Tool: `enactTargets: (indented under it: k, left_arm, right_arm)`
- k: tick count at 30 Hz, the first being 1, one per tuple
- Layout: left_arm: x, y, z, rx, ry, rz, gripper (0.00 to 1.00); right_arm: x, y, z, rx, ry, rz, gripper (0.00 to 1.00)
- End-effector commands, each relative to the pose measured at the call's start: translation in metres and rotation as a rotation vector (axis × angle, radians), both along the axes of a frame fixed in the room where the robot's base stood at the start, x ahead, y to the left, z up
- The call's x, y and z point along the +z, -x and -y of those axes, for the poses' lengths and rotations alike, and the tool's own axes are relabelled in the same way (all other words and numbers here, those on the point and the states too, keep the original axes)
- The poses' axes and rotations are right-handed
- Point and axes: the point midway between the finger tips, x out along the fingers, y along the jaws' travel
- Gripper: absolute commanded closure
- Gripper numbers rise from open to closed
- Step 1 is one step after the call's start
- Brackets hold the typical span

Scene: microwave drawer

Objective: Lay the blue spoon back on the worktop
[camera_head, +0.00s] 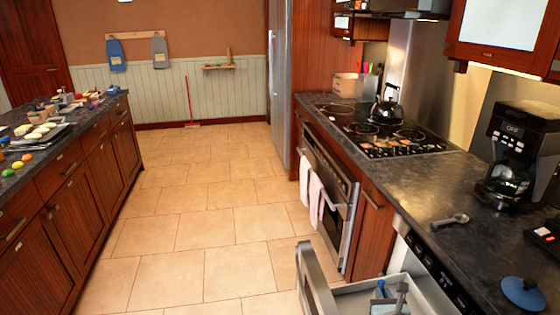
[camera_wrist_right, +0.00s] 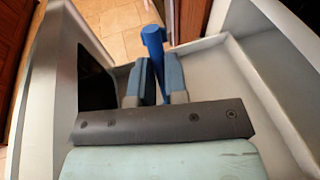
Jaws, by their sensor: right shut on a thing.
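The blue spoon stands out between my right fingers in the right wrist view (camera_wrist_right: 153,42); only its thick blue end shows clearly, the rest is hidden. My right gripper (camera_wrist_right: 155,85) is shut on it, inside or just above the open drawer (camera_wrist_right: 285,95). In the head view the right gripper (camera_head: 388,296) shows small at the bottom edge, within the drawer (camera_head: 415,284). The dark stone worktop (camera_head: 400,185) lies above and to the right of the drawer. My left gripper is not in view.
A metal spoon or scoop (camera_head: 450,220), a blue round lid-like thing (camera_head: 522,292) and a coffee maker (camera_head: 512,160) stand on the worktop. Bare worktop shows left of the metal scoop. The drawer front (camera_head: 316,280) juts out over the tiled floor.

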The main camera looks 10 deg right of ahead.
Motion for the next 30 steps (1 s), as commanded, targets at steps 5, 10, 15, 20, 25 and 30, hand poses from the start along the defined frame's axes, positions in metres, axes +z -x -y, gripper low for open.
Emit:
enactTargets:
  k: [5, 10, 15, 20, 25, 30]
  left_arm:
    - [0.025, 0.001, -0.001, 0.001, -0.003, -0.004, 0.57]
    - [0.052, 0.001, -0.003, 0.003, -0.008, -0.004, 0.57]
    - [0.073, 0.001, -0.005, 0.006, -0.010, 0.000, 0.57]
    - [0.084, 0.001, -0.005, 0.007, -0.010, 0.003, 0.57]
    - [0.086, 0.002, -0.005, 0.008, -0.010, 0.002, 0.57]
    - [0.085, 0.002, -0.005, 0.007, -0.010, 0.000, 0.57]
  right_arm:
    - [0.074, 0.014, -0.026, 0.027, -0.001, 0.030, 1.00]
    - [0.160, 0.046, -0.062, 0.074, -0.002, 0.039, 1.00]
    - [0.229, 0.083, -0.092, 0.128, -0.003, 0.023, 1.00]
    - [0.266, 0.109, -0.109, 0.169, -0.003, 0.004, 1.00]
    - [0.269, 0.123, -0.116, 0.186, -0.005, -0.008, 1.00]
    - [0.247, 0.129, -0.116, 0.186, -0.005, -0.008, 1.00]
